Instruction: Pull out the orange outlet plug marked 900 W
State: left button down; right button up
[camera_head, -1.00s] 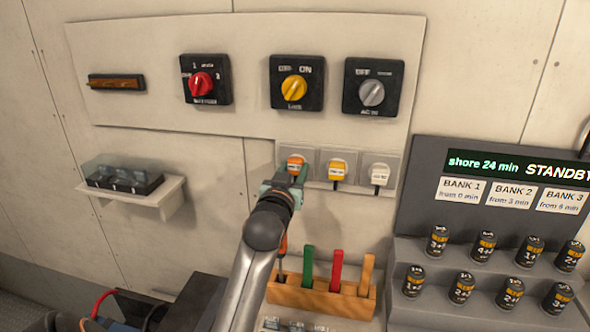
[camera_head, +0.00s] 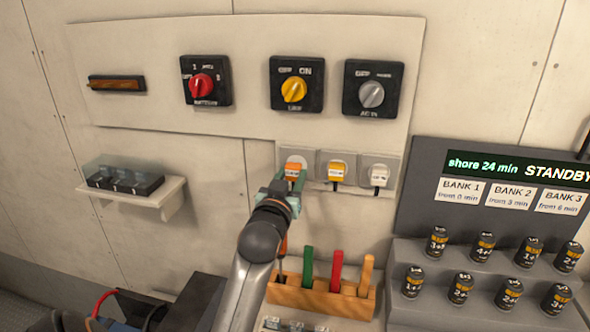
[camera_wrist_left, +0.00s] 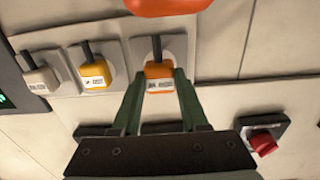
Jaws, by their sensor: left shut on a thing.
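The orange plug (camera_head: 293,172) is at the leftmost of three wall outlets (camera_head: 296,153). It also shows in the left wrist view (camera_wrist_left: 159,72), with a white label too small to read and a dark cord. My left gripper (camera_head: 282,185) is shut on it, fingers on both sides (camera_wrist_left: 157,98). In the head view the plug sits lower than the outlet's round face, which shows above it, so it looks drawn out toward me. Whether its pins are fully clear is hidden. My right gripper is not in view.
A yellow plug (camera_head: 336,173) and a white plug (camera_head: 379,176) sit in the neighbouring outlets. Below is a wooden rack (camera_head: 320,299) of coloured-handled tools. Rotary switches (camera_head: 294,88) are above. A battery stand (camera_head: 470,262) is at right.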

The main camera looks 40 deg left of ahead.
aim_at(293, 175)
pick_arm(q)
jog(key=shift+v, duration=1.85)
